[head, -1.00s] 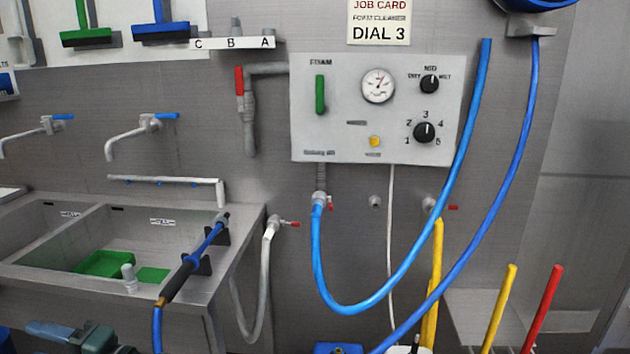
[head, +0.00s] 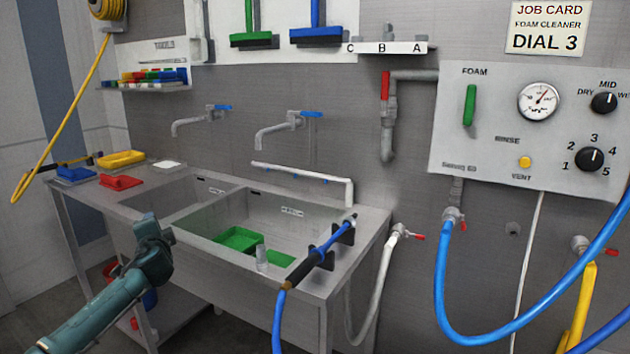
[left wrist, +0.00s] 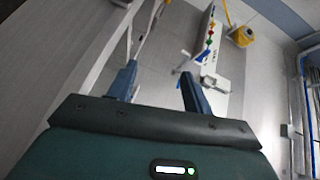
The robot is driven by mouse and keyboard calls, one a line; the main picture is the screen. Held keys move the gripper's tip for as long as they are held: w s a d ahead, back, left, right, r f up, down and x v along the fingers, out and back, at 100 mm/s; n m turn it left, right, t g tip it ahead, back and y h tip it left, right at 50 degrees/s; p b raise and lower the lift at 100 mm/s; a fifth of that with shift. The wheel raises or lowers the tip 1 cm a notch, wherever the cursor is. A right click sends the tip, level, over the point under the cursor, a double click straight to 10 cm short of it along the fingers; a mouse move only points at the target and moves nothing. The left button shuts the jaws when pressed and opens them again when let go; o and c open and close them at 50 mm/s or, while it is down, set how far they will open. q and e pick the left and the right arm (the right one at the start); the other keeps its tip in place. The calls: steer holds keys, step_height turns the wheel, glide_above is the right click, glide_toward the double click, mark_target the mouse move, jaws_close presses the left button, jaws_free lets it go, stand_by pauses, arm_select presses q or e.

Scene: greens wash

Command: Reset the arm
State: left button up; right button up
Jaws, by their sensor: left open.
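My left arm comes in from the lower left of the head view. My left gripper (head: 150,228) is in front of the sink unit's front edge. In the left wrist view the two fingers of the left gripper (left wrist: 157,85) stand apart with nothing between them. My right gripper is in neither view. The steel sink unit (head: 335,272) has two basins. A blue-and-black spray lance (head: 315,256) rests in holders on its right rim, with a blue hose hanging from it.
A foam panel (head: 455,130) with gauge and knobs hangs on the wall at the right. A blue hose (head: 442,290) loops below it. Green items (head: 238,238) lie in the right basin. Open floor shows at the lower left.

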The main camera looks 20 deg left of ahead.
arm_select(q)
steer(key=w+d+t+h, duration=0.5)
steer(key=w+d+h, duration=0.1)
steer(key=d+h, duration=0.15)
steer(key=s+d+f+m+g+h, duration=0.1)
steer(key=s+d+f+h, duration=0.15)
steer(key=d+f, duration=0.65)
steer(key=s+d+f+g+h, duration=0.15)
steer(key=s+d+f, duration=0.25)
steer(key=d+f, duration=0.45)
steer(key=s+d+f+h, duration=0.2)
steer(key=s+d+f, duration=0.1)
steer(key=s+d, duration=0.3)
steer(key=s+d+f+h, duration=0.2)
steer(key=s+d+f, duration=0.2)
steer(key=d, duration=0.5)
steer(key=s+d+r+n+g+p, duration=0.2)
steer(key=s+d+n+p, duration=0.1)
steer(key=s+d, duration=0.7)
steer(key=shift+s+d+n+h+p, duration=0.3)
steer(key=shift+s+d+h+p, duration=0.15)
steer(key=shift+s+p, duration=0.35)
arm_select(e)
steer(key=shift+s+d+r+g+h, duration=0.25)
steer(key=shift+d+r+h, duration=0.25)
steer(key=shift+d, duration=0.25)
